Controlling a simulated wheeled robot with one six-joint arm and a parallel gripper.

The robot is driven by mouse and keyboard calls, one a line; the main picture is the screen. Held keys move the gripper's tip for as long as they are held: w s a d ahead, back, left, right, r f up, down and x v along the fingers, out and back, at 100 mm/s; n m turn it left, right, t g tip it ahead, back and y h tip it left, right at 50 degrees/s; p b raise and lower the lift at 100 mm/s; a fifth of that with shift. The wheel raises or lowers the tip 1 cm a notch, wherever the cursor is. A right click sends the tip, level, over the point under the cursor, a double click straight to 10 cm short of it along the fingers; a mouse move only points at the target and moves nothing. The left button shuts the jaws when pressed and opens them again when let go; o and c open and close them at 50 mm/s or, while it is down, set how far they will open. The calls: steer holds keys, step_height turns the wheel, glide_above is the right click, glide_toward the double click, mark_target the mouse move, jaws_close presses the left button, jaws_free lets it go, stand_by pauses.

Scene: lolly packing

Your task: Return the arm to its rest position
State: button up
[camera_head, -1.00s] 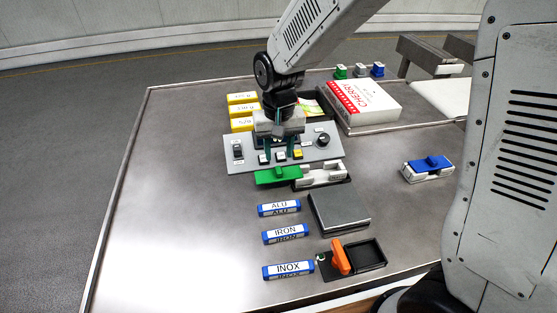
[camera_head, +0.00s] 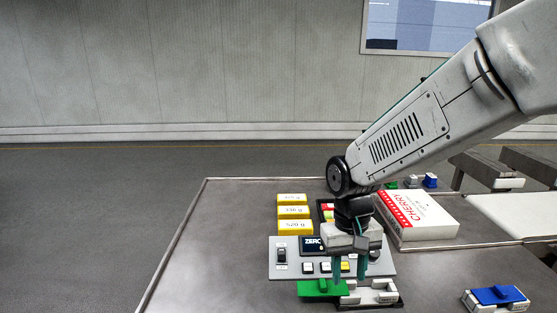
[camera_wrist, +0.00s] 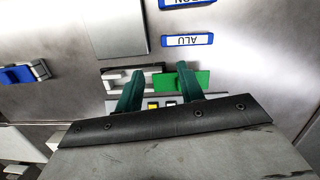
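My gripper (camera_head: 350,270) hangs pointing down over the grey control panel (camera_head: 275,262), at the end of my arm, which comes in from the right. In the wrist view its two green fingers (camera_wrist: 158,90) stand apart with nothing between them. Beyond the fingertips are a green block (camera_head: 318,288) and a white-grey holder (camera_head: 375,294). I cannot tell the exact height of the fingertips above them.
Yellow weight blocks (camera_head: 291,212) stand left behind the panel. A CHERRY box (camera_head: 430,218) lies to the right. A blue-topped block (camera_head: 497,296) is at the front right. ALU label bar (camera_wrist: 187,40) shows in the wrist view. The table's left side is bare.

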steer(key=s+d+r+t, duration=0.1)
steer(key=s+d+r, duration=0.2)
steer(key=s, duration=0.3)
steer(key=s+d+r+m+t, duration=0.1)
steer(key=s+d+r, duration=0.3)
steer(key=s, duration=0.2)
steer(key=s+d+r+t, duration=0.1)
steer(key=s+d+r, duration=0.3)
steer(key=s, duration=0.2)
steer(key=shift+s, duration=0.2)
